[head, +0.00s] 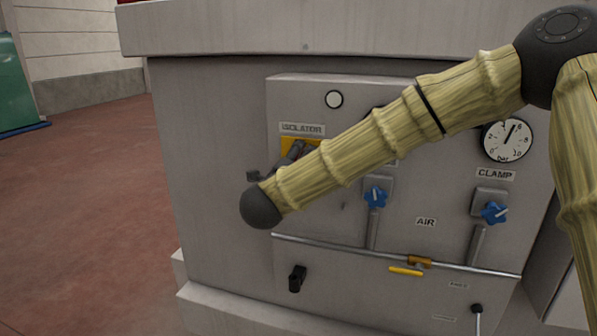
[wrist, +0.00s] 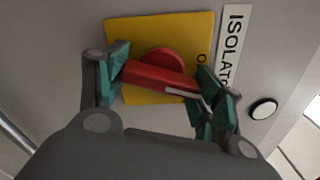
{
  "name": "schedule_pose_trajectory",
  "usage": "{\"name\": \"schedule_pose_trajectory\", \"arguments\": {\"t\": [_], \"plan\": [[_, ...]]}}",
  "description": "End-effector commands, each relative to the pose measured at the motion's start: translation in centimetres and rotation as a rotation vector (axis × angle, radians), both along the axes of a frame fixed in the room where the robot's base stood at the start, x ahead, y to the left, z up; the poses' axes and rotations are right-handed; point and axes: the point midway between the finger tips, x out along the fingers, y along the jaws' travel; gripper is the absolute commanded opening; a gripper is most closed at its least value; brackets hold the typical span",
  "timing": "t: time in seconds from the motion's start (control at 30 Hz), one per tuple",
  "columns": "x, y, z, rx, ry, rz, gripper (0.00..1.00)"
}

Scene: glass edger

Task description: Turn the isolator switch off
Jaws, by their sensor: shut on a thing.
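The isolator switch has a red handle (wrist: 160,79) on a yellow plate (wrist: 190,27), seen in the wrist view beside its ISOLATOR label (wrist: 230,45). My gripper (wrist: 163,82) is shut on the red handle, with teal finger pads at both ends of it. A white line marks the handle, and part of a word shows on the plate near one finger. In the head view the yellow plate (head: 287,145) shows under the ISOLATOR label (head: 302,129). My gripper (head: 291,153) and arm cover the handle there.
A round white indicator (head: 334,99) sits above the label. Two blue star knobs, one left (head: 375,196) and one right (head: 494,212), a pressure gauge (head: 507,140), a yellow lever (head: 406,271) and a black handle (head: 297,278) are on the panel. Open floor (head: 80,200) lies left.

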Motion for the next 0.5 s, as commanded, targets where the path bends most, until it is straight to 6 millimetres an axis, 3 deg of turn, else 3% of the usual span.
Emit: {"name": "schedule_pose_trajectory", "arguments": {"t": [0.5], "plan": [[-0.02, 0.07, 0.11, -0.307, 0.099, 0.002, 0.43]]}}
